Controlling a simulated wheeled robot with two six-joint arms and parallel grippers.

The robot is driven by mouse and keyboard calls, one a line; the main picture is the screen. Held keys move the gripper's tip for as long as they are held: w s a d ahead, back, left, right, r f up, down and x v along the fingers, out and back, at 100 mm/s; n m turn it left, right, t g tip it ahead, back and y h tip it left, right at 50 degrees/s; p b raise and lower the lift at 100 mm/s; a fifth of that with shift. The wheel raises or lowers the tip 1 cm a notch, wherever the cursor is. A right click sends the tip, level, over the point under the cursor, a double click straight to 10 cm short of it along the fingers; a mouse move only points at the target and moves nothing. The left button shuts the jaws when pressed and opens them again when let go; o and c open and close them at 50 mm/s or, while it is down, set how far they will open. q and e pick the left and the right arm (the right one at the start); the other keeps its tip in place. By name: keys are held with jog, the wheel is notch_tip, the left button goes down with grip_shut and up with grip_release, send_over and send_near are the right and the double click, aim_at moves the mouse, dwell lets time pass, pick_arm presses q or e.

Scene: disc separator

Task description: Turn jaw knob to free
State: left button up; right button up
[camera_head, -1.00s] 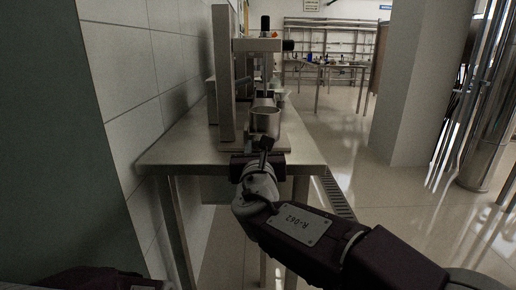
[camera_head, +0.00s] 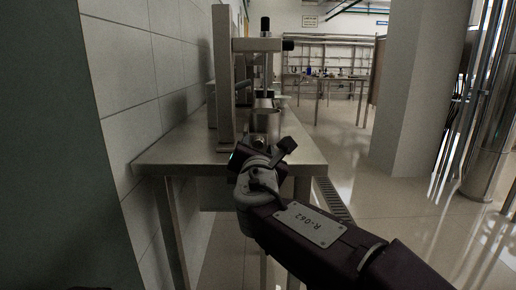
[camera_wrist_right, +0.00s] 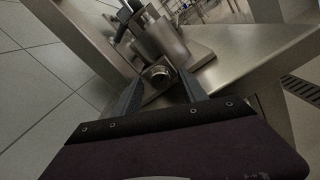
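The disc separator (camera_head: 224,85) stands on a metal table, with a tall upright plate, a top arm and a metal cup (camera_head: 265,118) low at its front. In the right wrist view, a round metal knob (camera_wrist_right: 158,74) faces me below the cylindrical cup (camera_wrist_right: 160,42); I take it for the jaw knob. My right gripper (camera_head: 266,149) is in front of the separator at the table's near edge, rolled to a tilt. In the right wrist view its two fingers (camera_wrist_right: 161,92) are apart, with the knob showing between their tips; I cannot tell whether they touch it. My left gripper is out of view.
The metal table (camera_head: 170,155) stands against a tiled wall on the left. Black knobs (camera_head: 288,45) sit on the separator's top arm. A pillar (camera_head: 405,90) stands to the right, with open floor between it and the table. Shelves (camera_head: 330,50) are far behind.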

jog(key=s+p, duration=0.1)
jog(key=s, duration=0.8)
jog(key=shift+p, duration=0.3)
